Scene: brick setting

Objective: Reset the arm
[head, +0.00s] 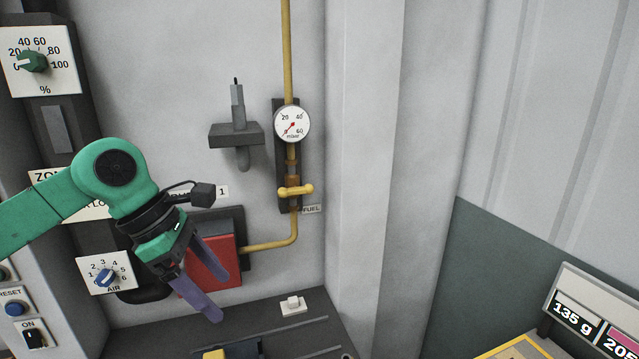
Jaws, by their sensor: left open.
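My left arm comes in from the left with a green link. My left gripper (221,299) is open and its two purple fingers point down and to the right. The fingers are in front of a red panel (208,262) on the wall, and nothing shows between them. I cannot tell whether a finger touches the panel. My right gripper is not in view.
A yellow pipe (287,50) runs down the wall with a pressure gauge (292,124) and a yellow valve handle (295,190). A dark shelf (236,133) is beside it. Knobs are at left. A dark bench (317,334) and a weight display (585,309) are below.

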